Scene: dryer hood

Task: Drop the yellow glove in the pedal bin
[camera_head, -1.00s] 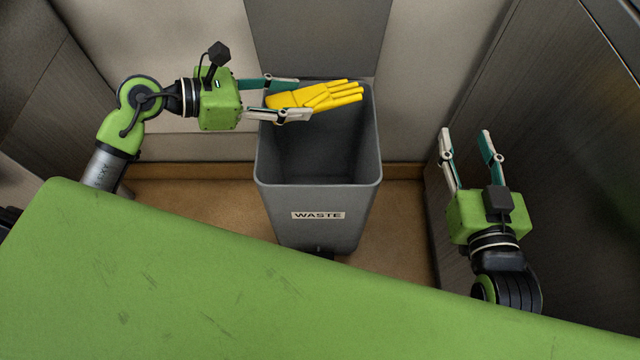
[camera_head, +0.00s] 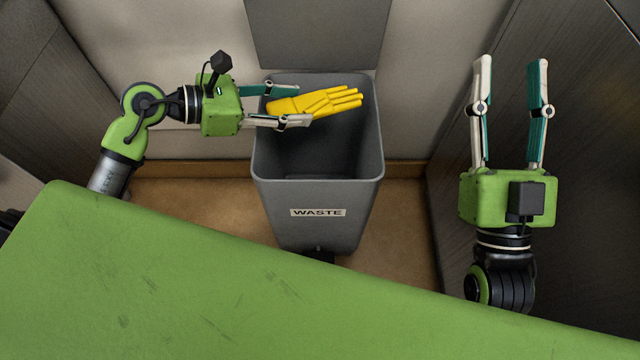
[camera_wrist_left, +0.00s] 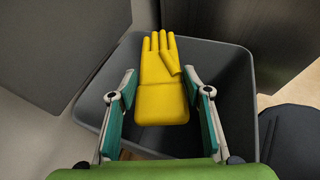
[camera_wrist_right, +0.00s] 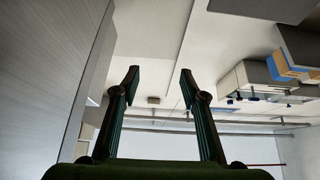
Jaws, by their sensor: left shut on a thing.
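The yellow glove (camera_head: 318,103) is held by its cuff in my left gripper (camera_head: 291,106), fingers pointing right, over the back part of the bin's opening. The glove also shows in the left wrist view (camera_wrist_left: 162,85), its cuff between the two fingers. The pedal bin (camera_head: 318,226) is a grey, open-topped box with a WASTE label, its lid (camera_head: 318,32) standing up behind. My right gripper (camera_head: 510,72) is open and empty at the right, its fingers pointing away. In the right wrist view (camera_wrist_right: 160,80) nothing is between its fingers.
A green surface (camera_head: 200,285) fills the front of the head view. A dark grained panel (camera_head: 590,200) stands on the right, close to my right gripper. Brown floor (camera_head: 215,215) shows on both sides of the bin.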

